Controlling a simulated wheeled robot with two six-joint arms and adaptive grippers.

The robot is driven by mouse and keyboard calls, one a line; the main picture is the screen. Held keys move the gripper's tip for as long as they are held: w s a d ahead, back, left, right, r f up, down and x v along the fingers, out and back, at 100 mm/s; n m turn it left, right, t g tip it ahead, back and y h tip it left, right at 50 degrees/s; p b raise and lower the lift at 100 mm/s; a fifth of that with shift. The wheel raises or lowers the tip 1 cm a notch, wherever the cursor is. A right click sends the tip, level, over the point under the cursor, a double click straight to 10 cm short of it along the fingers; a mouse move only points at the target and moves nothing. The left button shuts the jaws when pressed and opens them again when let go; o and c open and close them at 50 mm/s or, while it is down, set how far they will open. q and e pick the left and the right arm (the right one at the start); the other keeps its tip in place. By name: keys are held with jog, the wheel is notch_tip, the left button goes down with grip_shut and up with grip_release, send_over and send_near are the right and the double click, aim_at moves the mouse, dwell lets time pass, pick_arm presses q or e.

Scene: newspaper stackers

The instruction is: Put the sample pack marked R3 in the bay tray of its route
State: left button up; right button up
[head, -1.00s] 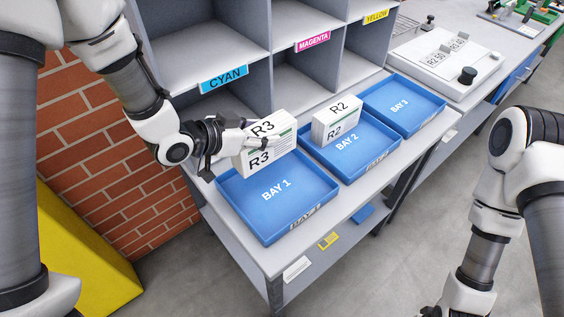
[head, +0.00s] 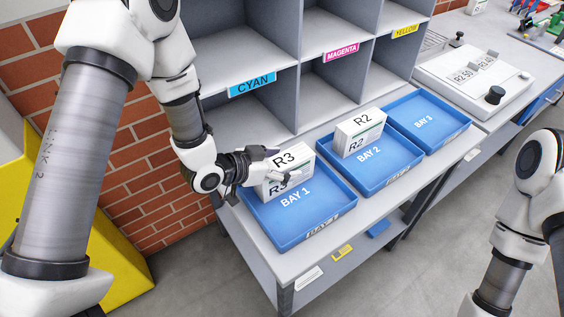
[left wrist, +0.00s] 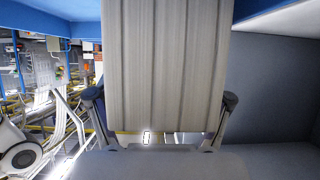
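The R3 sample pack (head: 305,173), a white block, is at the back-left of the blue BAY 1 tray (head: 318,221). My left gripper (head: 279,165) has its fingers on both sides of the pack and appears shut on it. The left wrist view shows the pack (left wrist: 168,65) large between the two fingers (left wrist: 160,97). The pack's lower edge is low over the tray floor; I cannot tell whether it touches. My right arm is at the right edge of the head view, its gripper out of frame.
The BAY 2 tray (head: 383,172) beside it holds an R2 pack (head: 371,131). The BAY 3 tray (head: 440,129) is empty. Grey shelves (head: 262,122) with CYAN, MAGENTA and YELLOW labels stand behind the trays. The front of the BAY 1 tray is clear.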

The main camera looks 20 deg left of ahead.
pick_arm(q)
jog(key=shift+s+r, duration=0.1)
jog(key=shift+a+r+p, duration=0.1)
jog(key=shift+r+p, duration=0.2)
jog(key=p+v, duration=0.4)
jog(key=v, duration=0.8)
jog(key=shift+f, duration=0.2)
jog(key=shift+f, duration=0.1)
dwell(0.7)
